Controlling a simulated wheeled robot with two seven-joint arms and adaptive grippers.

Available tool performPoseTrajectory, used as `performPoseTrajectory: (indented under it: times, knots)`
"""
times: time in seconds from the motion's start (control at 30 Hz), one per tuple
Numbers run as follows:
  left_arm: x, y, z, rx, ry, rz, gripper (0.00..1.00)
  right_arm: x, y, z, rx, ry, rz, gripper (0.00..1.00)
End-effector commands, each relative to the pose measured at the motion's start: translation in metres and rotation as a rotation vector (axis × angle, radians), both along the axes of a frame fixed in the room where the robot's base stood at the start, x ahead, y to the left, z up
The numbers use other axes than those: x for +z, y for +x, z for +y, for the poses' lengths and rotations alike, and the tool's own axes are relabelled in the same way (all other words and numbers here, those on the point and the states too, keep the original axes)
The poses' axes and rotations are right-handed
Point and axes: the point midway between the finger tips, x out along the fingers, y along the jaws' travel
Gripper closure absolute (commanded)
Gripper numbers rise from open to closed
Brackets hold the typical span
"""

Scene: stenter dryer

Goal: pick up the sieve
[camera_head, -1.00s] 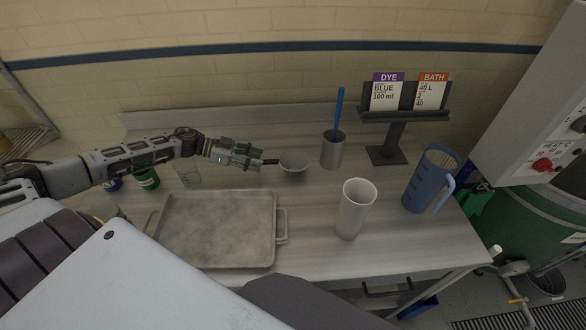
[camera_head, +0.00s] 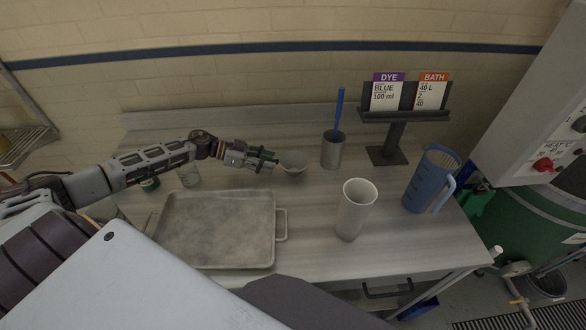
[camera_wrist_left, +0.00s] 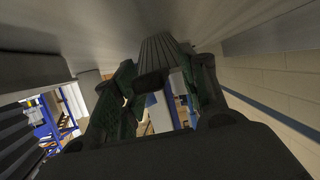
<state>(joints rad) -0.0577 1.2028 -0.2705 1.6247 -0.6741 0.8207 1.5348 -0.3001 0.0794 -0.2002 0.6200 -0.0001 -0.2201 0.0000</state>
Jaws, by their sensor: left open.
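The sieve (camera_head: 293,162) is a small light-grey bowl on the table, left of the steel cup. My left gripper (camera_head: 268,159) is at its left side, where the dark handle showed earlier; the handle is now hidden by the fingers. The jaws are open. In the left wrist view the green-padded fingers of my left gripper (camera_wrist_left: 163,85) stand apart, with a dark piece between them. I cannot tell whether the fingers touch the handle. My right gripper is not in view.
A metal tray (camera_head: 163,255) lies in front of my left arm. The steel cup (camera_head: 333,153) with a blue stick, a white tall cup (camera_head: 354,215), a blue jug (camera_head: 425,185) and a card stand (camera_head: 388,155) are to the right. A glass (camera_head: 189,178) stands behind the arm.

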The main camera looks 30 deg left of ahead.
Motion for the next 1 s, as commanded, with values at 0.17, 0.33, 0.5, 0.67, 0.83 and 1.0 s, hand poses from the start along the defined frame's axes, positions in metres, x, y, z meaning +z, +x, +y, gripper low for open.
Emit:
performPoseTrajectory:
  times: [0.17,0.33,0.5,0.67,0.83,1.0]
  knots:
    - [-0.0002,-0.0002,0.0001,0.000,0.000,0.000,0.57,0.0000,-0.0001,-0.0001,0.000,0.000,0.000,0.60]
    - [-0.0001,-0.0002,0.0001,0.000,0.000,0.000,0.57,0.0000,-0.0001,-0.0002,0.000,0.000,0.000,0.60]
    - [-0.0001,-0.0002,0.0002,0.000,0.000,0.000,0.73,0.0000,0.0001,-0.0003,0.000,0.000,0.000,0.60]
    - [-0.0001,-0.0002,0.0002,0.000,0.000,0.000,0.93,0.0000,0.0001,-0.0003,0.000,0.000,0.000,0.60]
    - [0.0001,-0.0001,0.0002,0.000,0.000,0.000,1.00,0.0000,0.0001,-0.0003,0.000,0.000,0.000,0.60]
    - [0.0003,-0.0001,0.0002,0.000,0.000,0.000,1.00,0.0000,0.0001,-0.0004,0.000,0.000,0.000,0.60]
